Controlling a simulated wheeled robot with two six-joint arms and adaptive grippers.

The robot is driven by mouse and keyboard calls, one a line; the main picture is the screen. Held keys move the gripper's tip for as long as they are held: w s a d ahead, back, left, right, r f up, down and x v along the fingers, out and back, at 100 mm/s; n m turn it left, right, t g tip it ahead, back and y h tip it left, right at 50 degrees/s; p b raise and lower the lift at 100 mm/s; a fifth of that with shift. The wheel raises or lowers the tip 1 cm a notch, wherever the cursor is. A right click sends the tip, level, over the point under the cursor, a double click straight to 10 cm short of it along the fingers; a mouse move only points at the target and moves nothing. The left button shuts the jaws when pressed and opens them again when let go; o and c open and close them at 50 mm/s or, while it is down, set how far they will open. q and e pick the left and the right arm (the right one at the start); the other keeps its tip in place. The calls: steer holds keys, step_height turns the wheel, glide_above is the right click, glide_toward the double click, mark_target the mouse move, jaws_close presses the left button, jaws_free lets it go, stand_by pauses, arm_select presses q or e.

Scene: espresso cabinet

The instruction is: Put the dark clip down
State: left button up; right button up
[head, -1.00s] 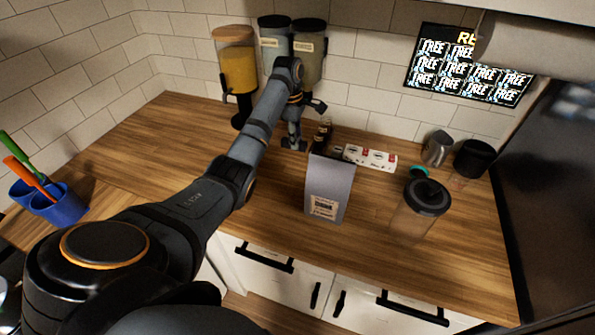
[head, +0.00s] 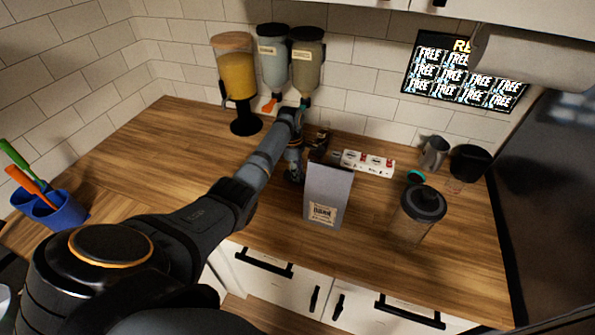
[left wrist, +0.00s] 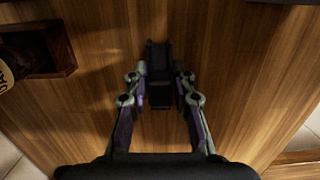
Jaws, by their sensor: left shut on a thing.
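The dark clip (left wrist: 158,80) is a small black piece between my left gripper's fingertips in the left wrist view. My left gripper (left wrist: 160,92) is shut on it, over the wooden counter. Whether the clip touches the wood is unclear. In the head view my left gripper (head: 294,174) is low over the counter, just left of the grey bag, and the clip cannot be made out there. The grey bag (head: 326,193) stands upright with a label on its front. My right gripper is not in view.
A small dark wooden box (left wrist: 40,52) with a bottle is near the gripper. A white box (head: 368,163), a lidded clear container (head: 416,215) and a juice dispenser (head: 237,80) stand on the counter (head: 170,150). Bare wood lies left of the gripper and in front of the bag.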

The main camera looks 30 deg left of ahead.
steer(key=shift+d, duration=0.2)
arm_select(q)
steer(key=o, duration=0.8)
steer(key=shift+f, duration=0.1)
steer(key=shift+o, duration=0.2)
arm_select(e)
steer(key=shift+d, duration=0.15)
arm_select(q)
step_height(320, 180, up, 12)
steer(key=a+b, duration=0.1)
steer(key=b, duration=0.1)
steer(key=shift+b, duration=0.35)
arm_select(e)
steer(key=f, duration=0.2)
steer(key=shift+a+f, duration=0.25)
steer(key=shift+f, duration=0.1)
arm_select(q)
steer(key=shift+s, duration=0.1)
